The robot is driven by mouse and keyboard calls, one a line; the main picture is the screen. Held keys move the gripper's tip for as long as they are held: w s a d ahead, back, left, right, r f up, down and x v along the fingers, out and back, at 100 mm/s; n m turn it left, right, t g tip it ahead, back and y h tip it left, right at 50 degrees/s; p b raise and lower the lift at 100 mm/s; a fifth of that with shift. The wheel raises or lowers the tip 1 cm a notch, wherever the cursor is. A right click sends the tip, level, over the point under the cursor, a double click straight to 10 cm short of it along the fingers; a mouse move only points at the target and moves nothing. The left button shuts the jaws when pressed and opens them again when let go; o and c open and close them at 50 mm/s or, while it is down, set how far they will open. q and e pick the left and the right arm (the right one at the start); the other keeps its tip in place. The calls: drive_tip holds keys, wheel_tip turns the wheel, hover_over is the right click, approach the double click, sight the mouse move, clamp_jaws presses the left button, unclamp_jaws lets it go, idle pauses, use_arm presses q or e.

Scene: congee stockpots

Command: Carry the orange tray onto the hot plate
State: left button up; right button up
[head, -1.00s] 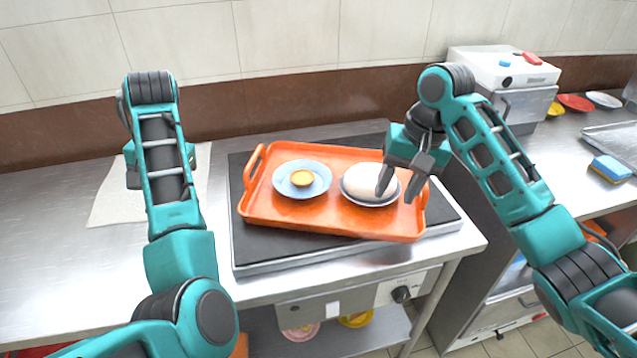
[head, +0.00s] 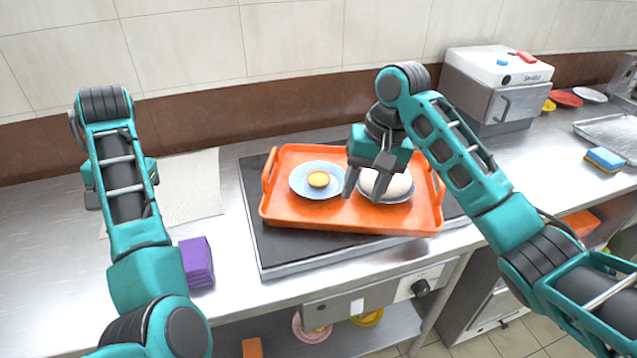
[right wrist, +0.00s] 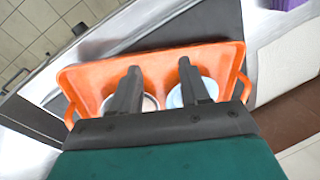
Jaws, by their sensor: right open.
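The orange tray (head: 345,218) lies on the dark top of the hot plate (head: 300,248), its right end near the plate's right side. It carries a light blue plate (head: 301,188) with a small yellow item (head: 318,179) and a second dish with a white rounded item (head: 396,185). My right gripper (head: 363,194) is open and empty above the tray, between the two dishes and partly in front of the right one. The right wrist view also shows the tray (right wrist: 90,78) beyond the spread fingers. My left gripper's fingers are hidden behind its arm at the left.
A purple stack (head: 196,262) and a pale sheet (head: 195,190) are on the counter left of the hot plate. A white-topped machine (head: 500,70) stands back right. A blue and yellow sponge (head: 604,158) and a metal tray (head: 612,135) lie at the far right.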

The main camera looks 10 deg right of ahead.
use_arm(q)
drive_tip(key=shift+a, duration=0.5)
use_arm(e)
wheel_tip(320, 180, up, 12)
drive_tip(key=d, duration=0.1)
drive_tip(key=shift+s+d, duration=0.2)
drive_tip(key=shift+d, duration=0.2)
use_arm(q)
drive_tip(key=shift+s, duration=0.15)
use_arm(e)
drive_tip(key=shift+f, duration=0.2)
